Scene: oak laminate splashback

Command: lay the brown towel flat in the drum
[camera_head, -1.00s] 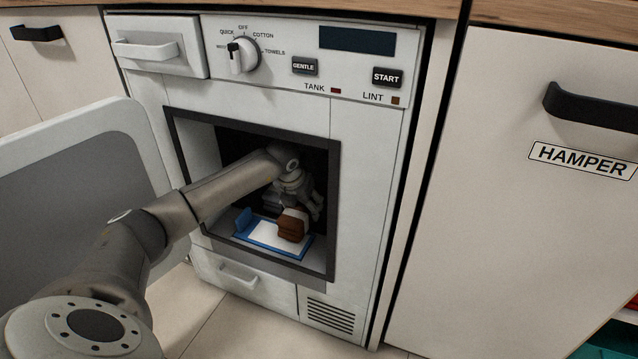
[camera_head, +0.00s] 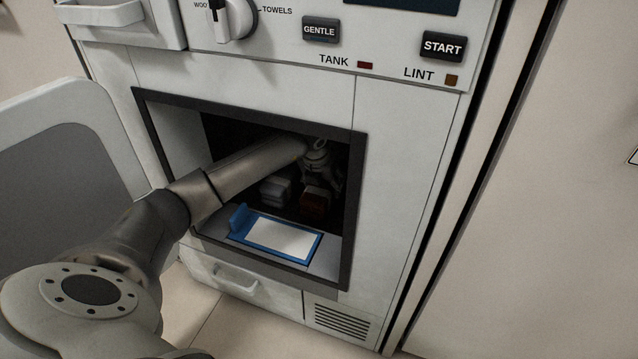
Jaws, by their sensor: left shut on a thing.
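The brown towel (camera_head: 314,204) is a small folded, dark reddish-brown bundle inside the dryer drum, dim in the shadow. My left arm reaches in through the drum opening (camera_head: 355,215). My left gripper (camera_head: 317,182) is deep in the drum, above the towel and shut on it. The fingertips are dark and hard to make out. Whether the towel touches the drum floor I cannot tell. My right gripper is not in view.
A pale grey folded item (camera_head: 275,190) lies in the drum, left of the towel. A blue tray with a white panel (camera_head: 280,238) lies at the front of the opening. The open door (camera_head: 75,175) stands at the left. A control panel with a START button (camera_head: 443,46) is above.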

